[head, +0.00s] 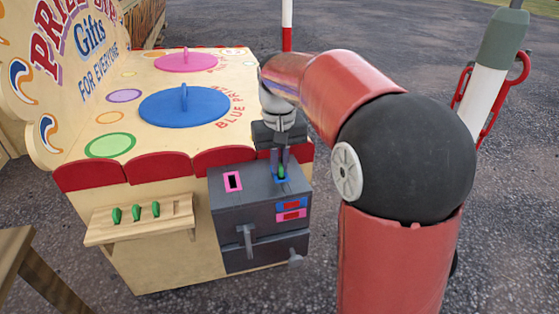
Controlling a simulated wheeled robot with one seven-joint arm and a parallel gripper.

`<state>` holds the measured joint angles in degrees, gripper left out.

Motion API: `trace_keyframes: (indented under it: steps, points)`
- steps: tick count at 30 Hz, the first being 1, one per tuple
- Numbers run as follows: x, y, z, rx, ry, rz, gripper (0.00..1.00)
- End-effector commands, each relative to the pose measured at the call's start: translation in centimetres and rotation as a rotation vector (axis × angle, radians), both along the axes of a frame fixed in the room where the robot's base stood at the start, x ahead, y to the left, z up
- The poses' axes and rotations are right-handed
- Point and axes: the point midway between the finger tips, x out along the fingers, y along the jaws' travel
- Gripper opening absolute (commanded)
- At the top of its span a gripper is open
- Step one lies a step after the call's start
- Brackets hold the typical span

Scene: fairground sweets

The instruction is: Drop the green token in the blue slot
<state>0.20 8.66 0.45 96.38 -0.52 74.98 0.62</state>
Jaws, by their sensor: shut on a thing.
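My gripper (281,167) points down over the right part of the grey box's top. It is shut on a green token (281,173), which shows between the fingertips. The token is right at the blue slot (280,181), whose blue rim shows just below and around it. I cannot tell whether its lower edge is inside the slot. A pink-rimmed slot (233,181) is to the left on the same grey box (255,198). Three more green tokens (136,212) stand in a row on a wooden shelf (112,234).
The box front has blue and pink labels, a lever (248,240) and a knob (295,258). A blue lid (184,108) and a pink lid (185,61) lie on the stall counter. A wooden table (20,245) is at lower left. A white post (478,98) stands at right.

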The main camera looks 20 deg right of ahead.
Motion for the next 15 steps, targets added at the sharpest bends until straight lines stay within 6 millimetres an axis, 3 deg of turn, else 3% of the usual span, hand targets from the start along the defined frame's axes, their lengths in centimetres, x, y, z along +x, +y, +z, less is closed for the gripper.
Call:
trace_keyframes:
  steps: [2, 3, 8, 15]
  points:
    - [0.0, 0.0, 0.01, 0.0, 0.0, 0.0, 0.0]
    - [0.0, 0.0, 0.02, 0.0, 0.0, 0.0, 0.13]
    - [0.01, 0.0, 0.02, 0.0, 0.0, 0.0, 0.33]
    - [0.01, 0.0, 0.06, 0.0, 0.0, 0.0, 0.33]
